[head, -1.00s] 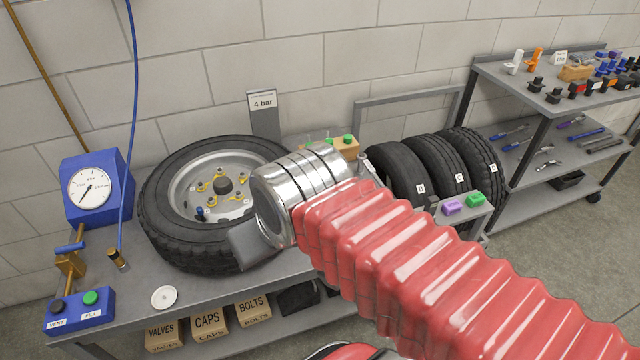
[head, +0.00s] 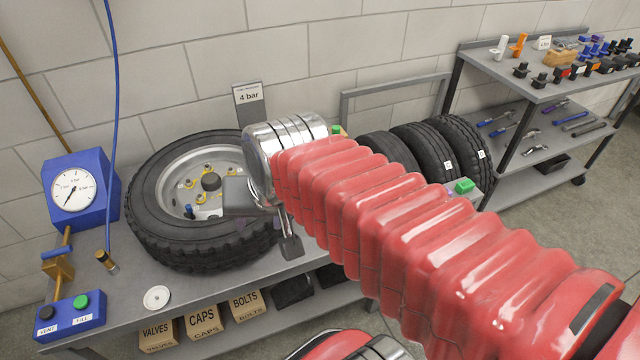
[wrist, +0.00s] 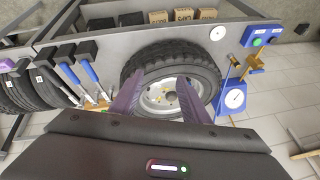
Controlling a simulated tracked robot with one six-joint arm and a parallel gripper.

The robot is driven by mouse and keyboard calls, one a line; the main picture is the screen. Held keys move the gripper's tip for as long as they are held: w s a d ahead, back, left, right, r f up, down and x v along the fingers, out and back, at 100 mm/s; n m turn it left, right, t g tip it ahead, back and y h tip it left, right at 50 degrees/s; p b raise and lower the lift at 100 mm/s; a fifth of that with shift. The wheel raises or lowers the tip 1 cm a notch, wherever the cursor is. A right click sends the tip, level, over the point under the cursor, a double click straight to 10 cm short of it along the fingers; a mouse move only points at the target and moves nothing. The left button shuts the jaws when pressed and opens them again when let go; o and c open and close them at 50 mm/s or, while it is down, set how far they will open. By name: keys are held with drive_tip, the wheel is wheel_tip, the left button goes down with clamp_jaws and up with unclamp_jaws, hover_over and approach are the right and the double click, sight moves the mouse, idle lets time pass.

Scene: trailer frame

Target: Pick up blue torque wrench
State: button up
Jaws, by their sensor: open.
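My gripper (head: 264,222) is open and empty, above the bench near the right side of the wheel. In the wrist view its two purple-tinted fingers (wrist: 160,80) are spread apart in front of the wheel. Two long tools with blue handles (wrist: 69,74) (wrist: 91,70) lie left of the wheel in the wrist view, apart from the fingers. I cannot tell for sure which is the torque wrench. My red arm hides that part of the bench in the head view. More blue-handled tools (head: 494,119) lie on the right rack's lower shelf.
The wheel (head: 160,235) lies flat on the grey bench. A blue gauge box (head: 80,190) and a blue hose (head: 112,90) stand left of it. A blue button box (head: 70,314) sits at the front left. Upright tyres (head: 465,150) stand at the right.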

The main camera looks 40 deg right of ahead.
drive_tip(key=w+d+f+m, duration=0.35)
drive_tip(key=d+m, duration=0.25)
drive_tip(key=m, duration=0.3)
drive_tip(key=w+d+f+m, duration=0.2)
drive_tip(key=w+d+m, duration=0.2)
drive_tip(key=d+m, duration=0.3)
drive_tip(key=d+f+m, duration=0.4)
drive_tip(key=d+m, duration=0.3)
drive_tip(key=m, duration=0.1)
drive_tip(key=d+f+m+g+h, duration=0.1)
drive_tip(key=d+f+m, duration=0.3)
drive_tip(key=d+m, duration=0.3)
drive_tip(key=m, duration=0.2)
drive_tip(key=shift+w+d+f+m, duration=0.3)
drive_tip(key=shift+w+f, duration=0.05)
drive_tip(key=shift+f, duration=0.05)
drive_tip(key=shift+f, duration=0.1)
drive_tip(key=shift+x, duration=4.2)
drive_tip(key=shift+d, duration=0.1)
drive_tip(key=shift+x, duration=2.6)
drive_tip(key=shift+c, duration=0.7)
